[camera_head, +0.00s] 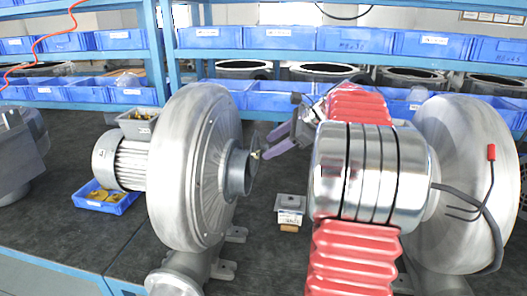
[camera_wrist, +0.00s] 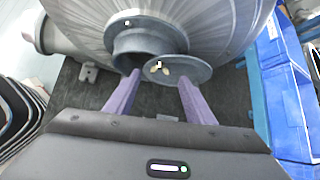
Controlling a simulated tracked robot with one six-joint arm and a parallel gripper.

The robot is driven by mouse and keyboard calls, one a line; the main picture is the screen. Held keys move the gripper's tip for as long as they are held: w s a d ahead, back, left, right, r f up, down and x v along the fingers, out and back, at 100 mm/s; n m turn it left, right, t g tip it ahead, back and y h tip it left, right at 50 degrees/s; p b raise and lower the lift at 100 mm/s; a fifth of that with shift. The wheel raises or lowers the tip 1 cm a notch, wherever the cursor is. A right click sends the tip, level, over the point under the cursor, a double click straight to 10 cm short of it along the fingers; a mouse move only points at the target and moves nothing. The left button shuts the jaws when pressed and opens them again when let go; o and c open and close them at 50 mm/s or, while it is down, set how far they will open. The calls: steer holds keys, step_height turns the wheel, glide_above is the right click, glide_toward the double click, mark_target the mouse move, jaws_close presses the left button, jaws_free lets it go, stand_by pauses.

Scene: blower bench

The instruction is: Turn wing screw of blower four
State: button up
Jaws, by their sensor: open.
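A large silver blower (camera_head: 190,165) stands left of centre in the head view, its round inlet pipe (camera_head: 238,172) facing right. It fills the top of the wrist view (camera_wrist: 205,22). A round plate (camera_wrist: 185,70) partly covers the inlet opening in the wrist view. A small brass wing screw (camera_wrist: 158,68) sits on this plate; it also shows in the head view (camera_head: 256,154). My gripper (camera_wrist: 160,80) is open with purple fingers, one on each side of the screw in the picture. Contact cannot be told. In the head view my gripper (camera_head: 272,148) comes from the right.
A second blower (camera_head: 465,160) stands at the right. A small metal box (camera_head: 290,205) lies between the blowers on the dark bench (camera_head: 120,235). A blue tray (camera_head: 108,203) with yellow parts is at the left. Blue bins (camera_head: 356,39) line the rear shelves.

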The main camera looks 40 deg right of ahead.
mark_target(257, 154)
steer(key=shift+x, duration=2.4)
steer(key=shift+c, duration=0.4)
steer(key=c, duration=1)
